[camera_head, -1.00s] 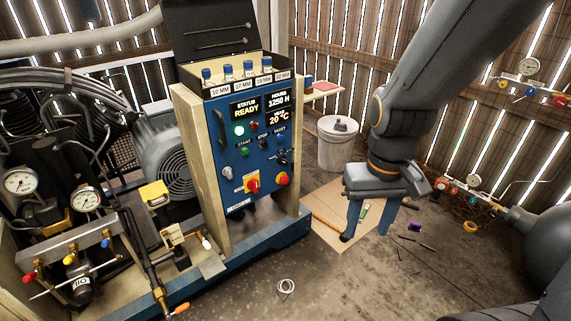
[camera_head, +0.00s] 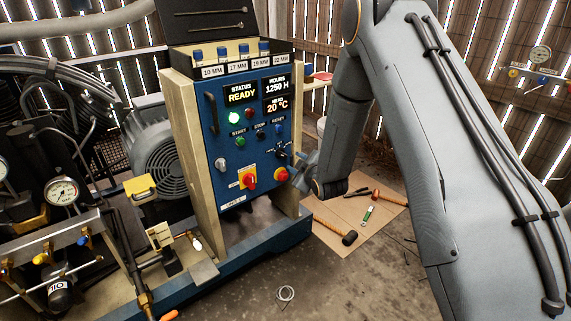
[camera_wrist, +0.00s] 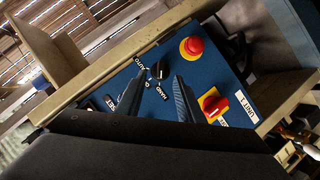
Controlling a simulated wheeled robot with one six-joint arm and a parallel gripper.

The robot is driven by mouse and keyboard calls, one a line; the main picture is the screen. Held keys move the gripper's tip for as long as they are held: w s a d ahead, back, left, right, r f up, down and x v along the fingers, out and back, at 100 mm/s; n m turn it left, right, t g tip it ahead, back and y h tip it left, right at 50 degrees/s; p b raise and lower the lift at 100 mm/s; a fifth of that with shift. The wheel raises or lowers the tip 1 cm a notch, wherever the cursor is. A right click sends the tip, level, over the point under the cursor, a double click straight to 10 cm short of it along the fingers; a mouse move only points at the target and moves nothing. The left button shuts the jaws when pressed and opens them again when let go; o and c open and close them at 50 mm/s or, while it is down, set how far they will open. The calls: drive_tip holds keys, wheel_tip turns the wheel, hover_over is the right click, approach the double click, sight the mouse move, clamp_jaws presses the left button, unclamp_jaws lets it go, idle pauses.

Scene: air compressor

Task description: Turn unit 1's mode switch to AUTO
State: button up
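The mode switch is a small black knob (camera_wrist: 158,70) on the blue panel, with AUTO, 0 and HAND lettering around it in the wrist view. It also shows on the right side of the panel in the head view (camera_head: 282,153). I cannot tell which mark it points to. A UNIT 1 label (camera_wrist: 245,107) is on the same panel. My gripper (camera_wrist: 157,80) is open and empty. Its two dark fingers point at the panel, one on each side of the knob in the picture; contact cannot be told. In the head view, my gripper (camera_head: 304,173) is by the panel's right edge, partly hidden by my arm.
A red emergency button (camera_wrist: 193,46) and a red rotary switch on a yellow plate (camera_wrist: 213,104) sit near the knob. The status display (camera_head: 240,92) reads READY. A hammer (camera_head: 337,232) and other tools lie on cardboard on the floor to the right.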

sight(284, 156)
drive_tip(key=shift+n+t+y, duration=0.4)
drive_tip(key=shift+n+t, duration=0.1)
drive_tip(key=x, duration=0.9)
drive_tip(key=shift+a+f+b, duration=0.4)
drive_tip(key=shift+f, duration=0.05)
drive_tip(key=shift+c, duration=0.4)
clamp_jaws()
